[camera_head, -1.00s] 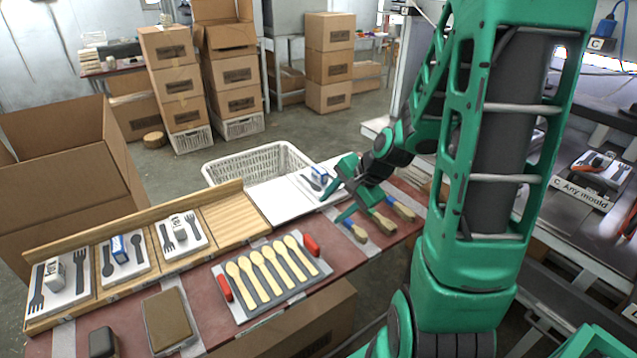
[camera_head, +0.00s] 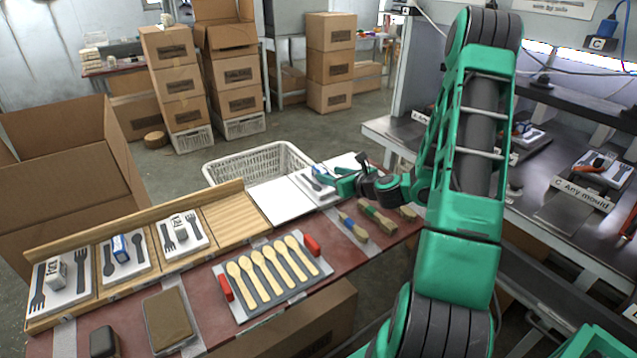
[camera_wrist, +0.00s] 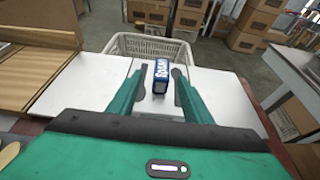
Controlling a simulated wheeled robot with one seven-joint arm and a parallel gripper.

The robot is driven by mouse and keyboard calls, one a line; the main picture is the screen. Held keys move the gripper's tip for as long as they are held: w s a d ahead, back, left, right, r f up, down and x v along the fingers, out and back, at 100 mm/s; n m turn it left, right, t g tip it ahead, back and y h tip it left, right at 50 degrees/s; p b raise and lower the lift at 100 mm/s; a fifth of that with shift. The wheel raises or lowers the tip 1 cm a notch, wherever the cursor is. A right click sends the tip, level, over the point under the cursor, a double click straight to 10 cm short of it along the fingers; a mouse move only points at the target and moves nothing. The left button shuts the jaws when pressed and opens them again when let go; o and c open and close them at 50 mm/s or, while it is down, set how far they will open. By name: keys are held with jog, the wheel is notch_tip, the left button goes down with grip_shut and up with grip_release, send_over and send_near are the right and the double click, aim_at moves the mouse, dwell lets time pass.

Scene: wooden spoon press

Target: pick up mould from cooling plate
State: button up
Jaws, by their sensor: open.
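The mould, a pale plate with dark cutlery shapes and a blue-and-white block on it, lies on the right part of the white cooling plate (camera_head: 276,203). In the wrist view the mould's block (camera_wrist: 161,77) stands upright between my two fingers, with a dark cutlery shape on each side. My gripper (camera_head: 327,177) is low over the mould, reaching in from the right. In the wrist view my gripper (camera_wrist: 157,88) is open, its green fingers spread to either side of the block with gaps. Whether the fingertips touch the mould cannot be told.
A white basket (camera_head: 257,163) stands behind the table. A wooden rack (camera_head: 232,223) with several moulds lies left of the cooling plate. A tray of wooden spoons (camera_head: 272,271) is in front. Brushes (camera_head: 353,227) lie close to my arm.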

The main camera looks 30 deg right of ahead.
aim_at(323, 171)
jog(key=shift+x, duration=4)
jog(key=shift+d, duration=0.15)
grip_shut()
